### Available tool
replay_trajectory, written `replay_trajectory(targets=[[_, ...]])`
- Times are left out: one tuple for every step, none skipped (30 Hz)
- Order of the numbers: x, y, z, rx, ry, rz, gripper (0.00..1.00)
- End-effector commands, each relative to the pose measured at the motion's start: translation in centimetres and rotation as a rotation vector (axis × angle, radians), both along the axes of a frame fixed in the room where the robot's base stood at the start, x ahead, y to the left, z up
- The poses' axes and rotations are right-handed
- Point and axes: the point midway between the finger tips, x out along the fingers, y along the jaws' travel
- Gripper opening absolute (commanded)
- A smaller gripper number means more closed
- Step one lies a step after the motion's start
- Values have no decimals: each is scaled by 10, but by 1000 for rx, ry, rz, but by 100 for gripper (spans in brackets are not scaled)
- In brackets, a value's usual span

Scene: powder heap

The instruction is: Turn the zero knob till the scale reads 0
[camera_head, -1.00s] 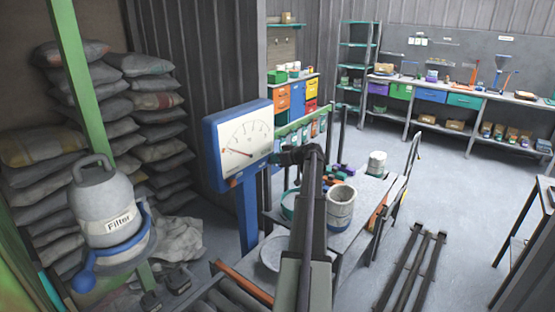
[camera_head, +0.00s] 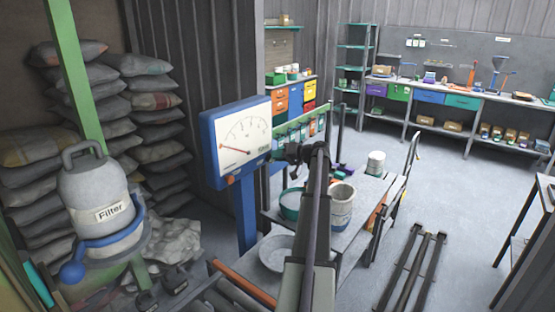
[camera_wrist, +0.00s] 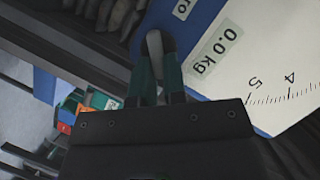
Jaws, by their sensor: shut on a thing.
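The blue-framed scale (camera_head: 237,143) stands on a blue post left of centre in the head view. Its red needle lies toward the left, low end of the white dial. In the wrist view, the scale's face (camera_wrist: 262,60) fills the upper right, with "0.0 kg" and a label ending in "ro". My gripper (camera_wrist: 155,45) is at the edge of the scale, beside that label. Its two fingers are shut on a small greyish knob (camera_wrist: 154,41), mostly hidden between the fingertips. In the head view, the knob and fingertips cannot be made out.
A table (camera_head: 351,238) with buckets and a bowl (camera_head: 277,254) stands below and right of the scale. A grey filter drum (camera_head: 100,205) and stacked sacks (camera_head: 150,100) are at left. Workbenches line the back wall.

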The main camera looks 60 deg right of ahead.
Motion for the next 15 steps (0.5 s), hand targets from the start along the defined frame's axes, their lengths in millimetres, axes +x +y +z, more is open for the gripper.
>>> replay_trajectory(targets=[[0,0,-4,27,1,3,0],[0,0,-4,46,-1,3,0],[0,0,-4,67,-2,3,0],[0,0,-4,82,-3,3,0],[0,0,-4,95,-4,3,0],[0,-1,-4,112,-4,3,0],[0,-1,-4,123,-5,3,0],[0,-1,-4,133,-6,3,0],[0,-1,-4,145,-7,3,0],[0,-1,-4,152,-7,3,0],[0,-1,-4,158,-8,3,0],[0,-1,-4,164,-9,3,0],[0,-1,-4,168,-8,3,0],[0,-1,-4,173,-8,3,0],[0,-1,-3,176,-9,3,0]])
